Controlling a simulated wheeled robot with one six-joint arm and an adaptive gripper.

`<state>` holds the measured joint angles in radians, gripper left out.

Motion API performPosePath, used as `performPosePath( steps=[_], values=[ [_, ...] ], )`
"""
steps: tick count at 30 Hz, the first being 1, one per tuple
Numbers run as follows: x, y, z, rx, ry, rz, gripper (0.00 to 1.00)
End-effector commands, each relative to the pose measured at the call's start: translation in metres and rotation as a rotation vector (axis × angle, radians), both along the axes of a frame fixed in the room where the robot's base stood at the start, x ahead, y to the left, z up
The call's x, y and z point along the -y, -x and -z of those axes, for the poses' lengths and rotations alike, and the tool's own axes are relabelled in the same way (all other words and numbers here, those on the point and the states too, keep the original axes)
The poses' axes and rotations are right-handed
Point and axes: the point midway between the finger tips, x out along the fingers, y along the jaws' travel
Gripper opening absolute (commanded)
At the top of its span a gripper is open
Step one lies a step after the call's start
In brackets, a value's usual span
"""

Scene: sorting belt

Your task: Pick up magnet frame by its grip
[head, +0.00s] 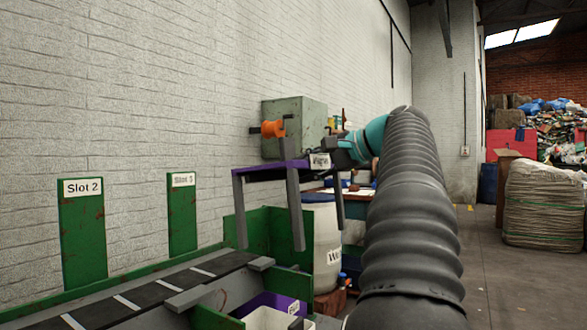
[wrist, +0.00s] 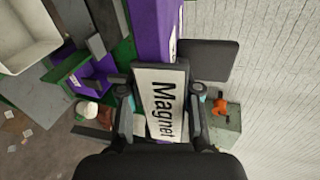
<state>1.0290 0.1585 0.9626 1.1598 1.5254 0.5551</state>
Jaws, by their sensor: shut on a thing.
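The magnet frame (head: 272,171) has a purple top and grey legs. It stands out over the green-walled end of the belt in the head view, with its legs pointing down; whether they touch anything is unclear. Its purple beam (wrist: 152,32) also shows in the wrist view. My gripper (head: 337,156) is at the frame's right end. In the wrist view my gripper (wrist: 162,103) has one finger on each side of the part with the white "Magnet" label (wrist: 163,104) and is shut on it. The grip's shape behind the label is hidden.
The dark belt (head: 150,300) with white stripes runs below. Green posts marked Slot 2 (head: 83,240) and Slot 3 (head: 182,220) stand along the wall side. A purple bin (head: 275,303), a white barrel (head: 323,235) and a grey-green cabinet (head: 305,118) are close by. Open floor lies right.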

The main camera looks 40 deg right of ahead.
Motion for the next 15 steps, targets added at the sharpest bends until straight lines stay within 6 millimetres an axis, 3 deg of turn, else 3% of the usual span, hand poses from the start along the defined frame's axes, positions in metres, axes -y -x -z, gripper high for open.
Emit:
performPosePath(
  steps=[15],
  values=[
    [0.019,0.054,-0.002,0.003,0.001,0.003,0.00]
  ],
)
